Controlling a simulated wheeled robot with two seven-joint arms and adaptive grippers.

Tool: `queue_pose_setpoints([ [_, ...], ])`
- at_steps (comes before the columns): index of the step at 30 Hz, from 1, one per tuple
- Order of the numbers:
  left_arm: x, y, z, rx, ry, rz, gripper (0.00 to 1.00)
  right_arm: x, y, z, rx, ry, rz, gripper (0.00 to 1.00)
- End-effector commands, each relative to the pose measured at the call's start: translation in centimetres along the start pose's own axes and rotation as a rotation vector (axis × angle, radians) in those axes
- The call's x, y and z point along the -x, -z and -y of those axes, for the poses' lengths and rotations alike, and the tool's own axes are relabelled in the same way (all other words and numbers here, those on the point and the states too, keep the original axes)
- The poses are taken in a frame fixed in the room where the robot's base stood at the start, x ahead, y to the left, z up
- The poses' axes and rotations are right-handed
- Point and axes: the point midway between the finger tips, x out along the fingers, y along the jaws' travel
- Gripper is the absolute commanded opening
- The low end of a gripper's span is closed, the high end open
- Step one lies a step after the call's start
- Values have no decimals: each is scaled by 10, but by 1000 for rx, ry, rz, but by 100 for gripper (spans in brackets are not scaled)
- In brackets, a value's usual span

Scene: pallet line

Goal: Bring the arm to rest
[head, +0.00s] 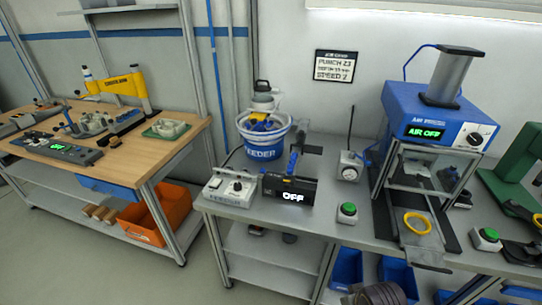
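Neither of my grippers can be made out in the head view. A dark grey rounded shape shows at the bottom edge, right of the middle; I cannot tell what it is.
A grey bench (330,221) carries a blue press (400,105) reading "AIR OFF", a yellow ring (417,223), a feeder bowl (263,145), a black unit (289,188) reading "OFF" and green buttons. A wooden bench (130,152) stands left, an orange bin (150,222) below. Floor between is clear.

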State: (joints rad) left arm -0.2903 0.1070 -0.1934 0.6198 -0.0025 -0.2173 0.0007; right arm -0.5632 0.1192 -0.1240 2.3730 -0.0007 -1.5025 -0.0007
Motion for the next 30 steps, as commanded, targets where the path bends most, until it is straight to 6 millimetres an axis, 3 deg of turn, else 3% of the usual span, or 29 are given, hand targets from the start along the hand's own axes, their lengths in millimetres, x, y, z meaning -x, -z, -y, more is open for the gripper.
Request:
queue_pose_setpoints([
  [5,0,0,0,0,0,0,43,-28,-4,1,1,1,11,0],
  [14,0,0,0,0,0,0,43,-101,-21,2,6,2,34,0],
  [30,0,0,0,0,0,0,43,-223,-81,4,16,3,77,0],
])
